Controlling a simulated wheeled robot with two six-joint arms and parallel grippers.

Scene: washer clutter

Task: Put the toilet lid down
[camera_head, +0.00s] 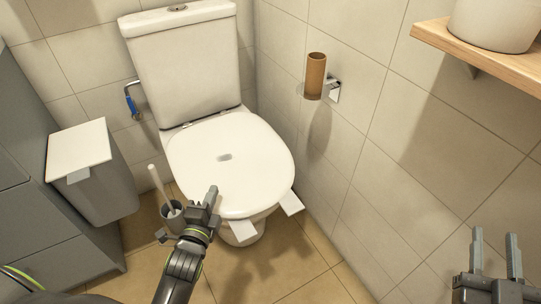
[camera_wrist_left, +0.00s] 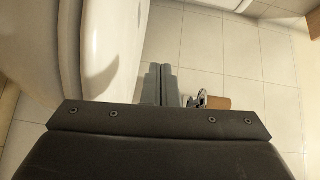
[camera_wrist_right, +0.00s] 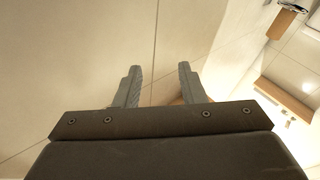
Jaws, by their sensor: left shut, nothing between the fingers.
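The white toilet (camera_head: 187,75) stands against the back wall. Its lid (camera_head: 245,165) lies flat over the bowl, with a small grey mark near its middle. My left gripper (camera_head: 212,193) is at the lid's front left edge; I cannot tell whether it touches. Its fingers are together and empty in the left wrist view (camera_wrist_left: 160,80), with the white toilet's side (camera_wrist_left: 110,45) on the left. My right gripper (camera_head: 495,240) is far from the toilet at the lower right. Its fingers are apart and empty in the right wrist view (camera_wrist_right: 157,85).
A toilet brush in its holder (camera_head: 173,215) stands left of the bowl, close to my left arm. A grey bin (camera_head: 105,190) with a white top is further left. A brown roll (camera_head: 315,77) is on the right wall. A wooden shelf (camera_head: 500,55) juts out upper right.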

